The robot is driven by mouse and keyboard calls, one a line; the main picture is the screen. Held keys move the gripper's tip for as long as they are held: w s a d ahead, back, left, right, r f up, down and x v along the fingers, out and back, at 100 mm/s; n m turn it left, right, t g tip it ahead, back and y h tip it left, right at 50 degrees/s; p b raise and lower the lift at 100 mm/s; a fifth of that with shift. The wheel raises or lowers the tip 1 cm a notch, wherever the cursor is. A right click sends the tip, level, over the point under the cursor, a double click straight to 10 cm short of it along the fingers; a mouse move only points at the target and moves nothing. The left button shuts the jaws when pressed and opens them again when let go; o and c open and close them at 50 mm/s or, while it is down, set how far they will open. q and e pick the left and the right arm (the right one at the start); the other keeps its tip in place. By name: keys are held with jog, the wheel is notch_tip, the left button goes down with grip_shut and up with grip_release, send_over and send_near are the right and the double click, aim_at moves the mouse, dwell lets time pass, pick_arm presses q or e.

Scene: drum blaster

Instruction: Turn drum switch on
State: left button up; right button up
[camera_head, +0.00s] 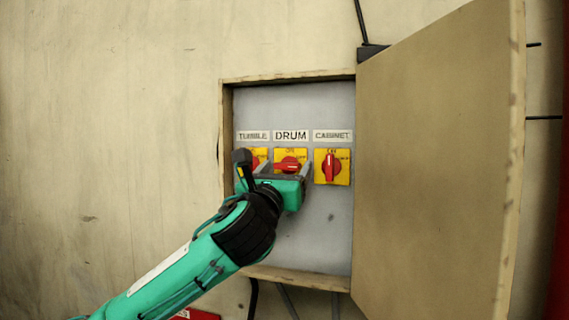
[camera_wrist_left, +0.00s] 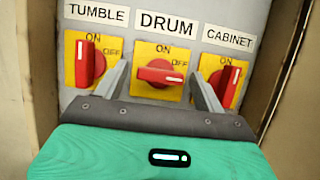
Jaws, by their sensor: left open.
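The drum switch (camera_head: 290,163) is a red rotary knob on a yellow plate, under the DRUM label in the middle of the panel. In the left wrist view its knob (camera_wrist_left: 160,75) lies sideways, with its white mark pointing right to the OFF side. My left gripper (camera_head: 287,168) is at the panel in front of this switch. In the left wrist view the gripper's two fingers (camera_wrist_left: 160,88) are open, one on each side of the drum knob; whether they touch it cannot be told. My right gripper is not in view.
The tumble switch (camera_wrist_left: 88,63) is left and the cabinet switch (camera_wrist_left: 225,85) right, close beside the fingers; both knobs stand upright. The wooden box frame (camera_head: 290,76) surrounds the panel. Its door (camera_head: 435,160) stands open at right. Free wall lies to the left.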

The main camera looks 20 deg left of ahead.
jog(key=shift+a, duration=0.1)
pick_arm(q)
jog(key=c, duration=1)
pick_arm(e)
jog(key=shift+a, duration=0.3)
